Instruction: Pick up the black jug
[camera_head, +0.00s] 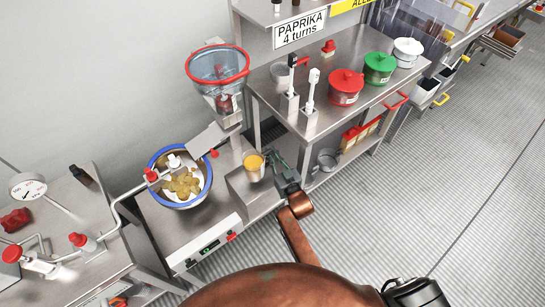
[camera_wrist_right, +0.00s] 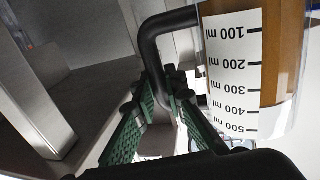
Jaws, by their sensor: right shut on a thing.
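The black jug is a clear measuring jug with a black handle and an orange-brown filling. In the head view the jug (camera_head: 253,169) is upright at the steel block beside the blue-rimmed bowl; I cannot tell if it touches the block. My right gripper (camera_head: 278,161) is at its right side. In the right wrist view the jug (camera_wrist_right: 247,75) shows its white ml scale, upside down in the picture. There the green-padded fingers of my right gripper (camera_wrist_right: 160,105) are shut on the black handle. My left gripper is not in view.
A blue-rimmed bowl (camera_head: 180,192) with yellowish pieces stands left of the jug. A red-rimmed clear hopper (camera_head: 218,70) rises behind. The floor (camera_head: 440,170) at the right is clear.

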